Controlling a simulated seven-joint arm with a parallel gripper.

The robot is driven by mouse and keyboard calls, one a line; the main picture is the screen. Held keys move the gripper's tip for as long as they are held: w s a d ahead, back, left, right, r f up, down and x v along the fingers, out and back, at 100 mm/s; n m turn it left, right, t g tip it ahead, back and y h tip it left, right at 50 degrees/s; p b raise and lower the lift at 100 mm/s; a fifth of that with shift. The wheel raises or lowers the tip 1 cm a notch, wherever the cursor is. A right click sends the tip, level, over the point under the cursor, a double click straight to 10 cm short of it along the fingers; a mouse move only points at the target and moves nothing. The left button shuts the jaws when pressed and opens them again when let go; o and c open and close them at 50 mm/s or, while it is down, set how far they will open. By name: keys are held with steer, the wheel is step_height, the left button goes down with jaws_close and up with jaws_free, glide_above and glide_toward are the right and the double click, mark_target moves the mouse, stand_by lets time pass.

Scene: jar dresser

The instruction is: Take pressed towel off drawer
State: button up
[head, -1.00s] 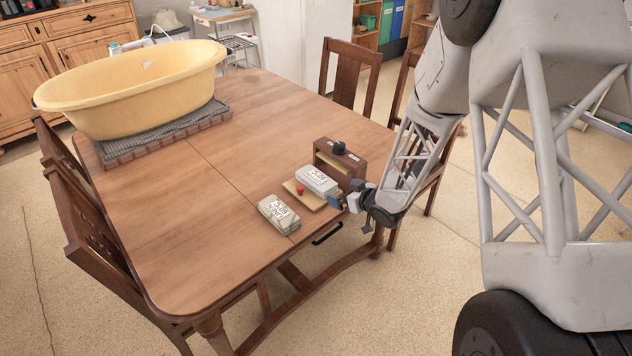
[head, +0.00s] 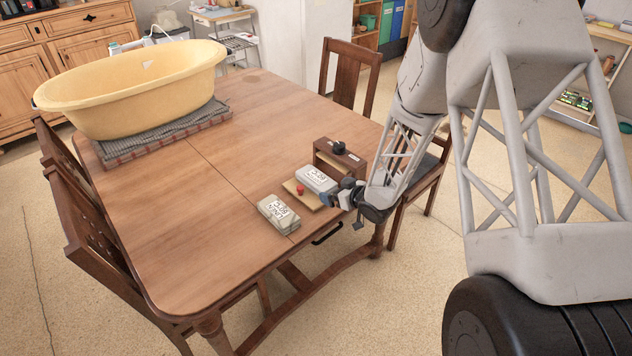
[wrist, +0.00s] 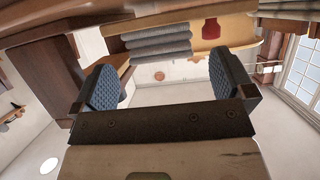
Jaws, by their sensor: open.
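A small brown dresser (head: 352,161) with a dark knob on top stands near the table's right edge. Its light wood drawer (head: 300,196), with a red knob (head: 299,188), sticks out. A pale folded towel with a printed label (head: 316,179) lies on the drawer. In the wrist view the towel (wrist: 158,46) shows as stacked grey folds, ahead of the fingers and roughly between them in the picture. My gripper (wrist: 165,82) is open and empty, its blue pads apart. In the head view my gripper (head: 334,198) is close by the drawer's right side; contact cannot be told.
A second labelled folded cloth bundle (head: 278,214) lies on the table left of the drawer. A large yellow tub (head: 130,90) stands on a grey cloth at the back left. The table (head: 190,210) between is clear. Chairs stand around it.

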mark_target(331, 188)
steer(key=shift+x, duration=1.75)
steer(key=shift+f, duration=0.1)
steer(key=shift+c, duration=0.2)
steer(key=c, duration=1)
steer(key=shift+r, duration=0.7)
steer(key=shift+s+r, duration=0.2)
steer(key=shift+r, duration=0.4)
steer(key=shift+s+r, duration=0.2)
steer(key=shift+r, duration=0.35)
steer(key=s+d, duration=0.1)
steer(key=s, duration=0.4)
steer(key=s+d+r, duration=0.1)
steer(key=s, duration=0.4)
steer(key=s+d, duration=0.1)
steer(key=s, duration=0.4)
steer(key=shift+d+r, duration=0.15)
steer(key=shift+d, duration=0.05)
steer(key=shift+w, duration=0.1)
